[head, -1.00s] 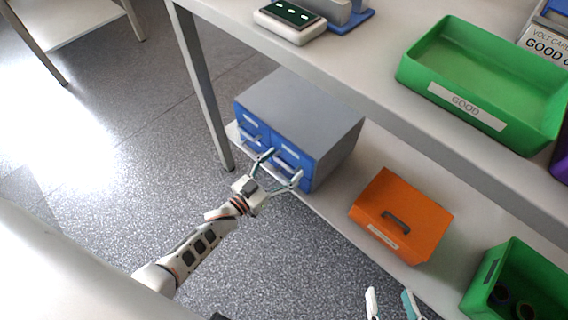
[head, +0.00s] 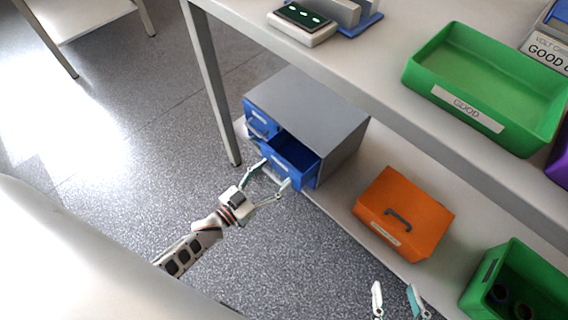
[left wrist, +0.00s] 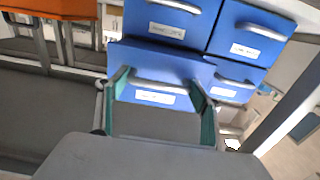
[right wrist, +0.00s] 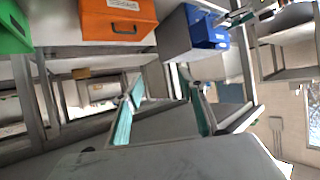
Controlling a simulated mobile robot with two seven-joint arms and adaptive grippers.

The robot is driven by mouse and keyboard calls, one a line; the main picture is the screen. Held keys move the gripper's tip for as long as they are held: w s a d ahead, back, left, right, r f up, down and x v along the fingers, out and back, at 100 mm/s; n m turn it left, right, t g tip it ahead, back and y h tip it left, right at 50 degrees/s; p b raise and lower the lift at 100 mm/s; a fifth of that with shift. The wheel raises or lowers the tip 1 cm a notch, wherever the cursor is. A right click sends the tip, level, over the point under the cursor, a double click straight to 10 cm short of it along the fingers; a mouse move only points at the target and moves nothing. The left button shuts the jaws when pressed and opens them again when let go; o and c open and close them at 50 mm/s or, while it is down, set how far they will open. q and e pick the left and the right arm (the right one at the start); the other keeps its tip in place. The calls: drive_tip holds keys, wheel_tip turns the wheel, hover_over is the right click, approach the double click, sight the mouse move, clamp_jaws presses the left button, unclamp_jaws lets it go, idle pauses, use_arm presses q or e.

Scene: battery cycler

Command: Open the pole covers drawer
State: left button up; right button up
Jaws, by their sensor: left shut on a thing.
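A grey cabinet (head: 310,100) with blue drawers stands on the low shelf. Its right-hand upper drawer (head: 290,160) is pulled out, with its blue interior showing from above. My left gripper (head: 268,177) is at the front of this drawer. In the left wrist view, its fingers (left wrist: 163,100) stand at either side of the drawer's silver handle (left wrist: 160,85), shut on it. The label below the handle is too blurred to read. The neighbouring drawer (head: 262,120) looks closed. My right gripper (head: 397,302) is open and empty, away from the cabinet in front of the shelf.
An orange box (head: 405,215) and a green bin (head: 515,285) stand on the low shelf right of the cabinet. A table leg (head: 212,90) stands left of the cabinet. Floor in front is clear.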

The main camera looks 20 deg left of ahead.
use_arm(q)
drive_tip(key=v, duration=1.2)
drive_tip(key=shift+p, duration=0.35)
use_arm(e)
drive_tip(key=shift+s+d+f, duration=0.4)
drive_tip(key=shift+s+f, duration=0.15)
drive_tip(key=shift+f, duration=0.1)
use_arm(q)
drive_tip(key=shift+w, duration=0.1)
drive_tip(key=o, duration=1.4)
drive_tip(key=shift+c, duration=0.2)
use_arm(e)
drive_tip(key=shift+w+r, duration=0.1)
drive_tip(key=shift+w, duration=0.05)
drive_tip(key=shift+a, duration=0.1)
use_arm(q)
drive_tip(key=v, duration=1.2)
